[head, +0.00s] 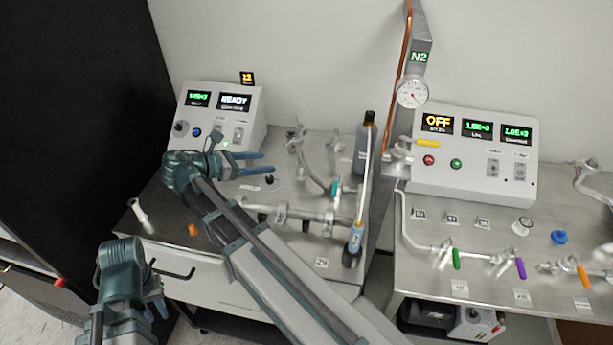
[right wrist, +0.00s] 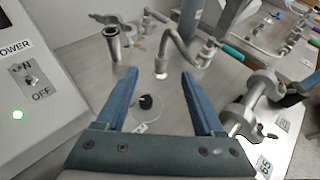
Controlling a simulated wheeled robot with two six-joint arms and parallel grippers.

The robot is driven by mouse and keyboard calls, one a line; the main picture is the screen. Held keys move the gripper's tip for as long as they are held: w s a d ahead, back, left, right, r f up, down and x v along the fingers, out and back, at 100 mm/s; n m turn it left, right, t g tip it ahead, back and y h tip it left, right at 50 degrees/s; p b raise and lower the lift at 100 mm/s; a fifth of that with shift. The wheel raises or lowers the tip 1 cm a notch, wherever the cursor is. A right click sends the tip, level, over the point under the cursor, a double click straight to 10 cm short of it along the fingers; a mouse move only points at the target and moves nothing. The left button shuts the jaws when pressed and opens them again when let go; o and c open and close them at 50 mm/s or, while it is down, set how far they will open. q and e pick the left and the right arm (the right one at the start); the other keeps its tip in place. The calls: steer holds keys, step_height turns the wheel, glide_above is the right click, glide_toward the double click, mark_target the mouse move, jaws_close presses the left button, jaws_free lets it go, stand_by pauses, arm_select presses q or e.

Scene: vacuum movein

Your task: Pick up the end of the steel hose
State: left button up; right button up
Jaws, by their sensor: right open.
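The steel hose (head: 313,172) is a grey curved tube on the left steel bench, joined to a fitting with a teal handle. In the right wrist view the hose (right wrist: 182,42) arches over and its free end (right wrist: 161,68) points down, beyond and between my fingertips. My right gripper (head: 270,163) is open and empty above the left bench, left of the hose; in its wrist view the blue fingers (right wrist: 160,76) stand apart. My left gripper (head: 158,294) is low in front of the left bench; its jaw opening is not clear.
A control box reading READY (head: 220,113) stands behind my right gripper. A dark bottle (head: 364,140) is right of the hose. Clamped steel piping (head: 298,214) lies in front of it. An upright flanged tube (right wrist: 113,43) stands left of the hose end.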

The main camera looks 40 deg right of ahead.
mark_target(301, 167)
steer(key=shift+d+f+b, duration=0.25)
steer(key=shift+f+b, duration=0.4)
steer(key=shift+f, duration=0.5)
steer(key=b+x, duration=0.3)
steer(key=x, duration=0.4)
steer(key=shift+s+f, duration=0.1)
steer(key=shift+f, duration=0.05)
arm_select(q)
steer(key=shift+d+f, duration=0.15)
steer(key=shift+f, duration=1.25)
steer(key=shift+d+f, duration=0.1)
steer(key=shift+f, duration=1.25)
arm_select(e)
steer(key=shift+d+f, duration=0.15)
steer(key=shift+d, duration=0.5)
steer(key=shift+s+d+f+b, duration=0.15)
steer(key=shift+d+f+b, duration=0.2)
steer(key=shift+b, duration=0.15)
steer(key=b+x, duration=0.2)
steer(key=x, duration=0.1)
steer(key=shift+s+d+f, duration=0.1)
steer(key=shift+s+f, duration=0.1)
steer(key=shift+f, duration=0.2)
steer(key=shift+d+f, duration=0.1)
steer(key=shift+d, duration=0.35)
arm_select(q)
step_height(301, 167, down, 3)
steer(key=shift+r, duration=0.2)
arm_select(e)
steer(key=shift+c, duration=0.3)
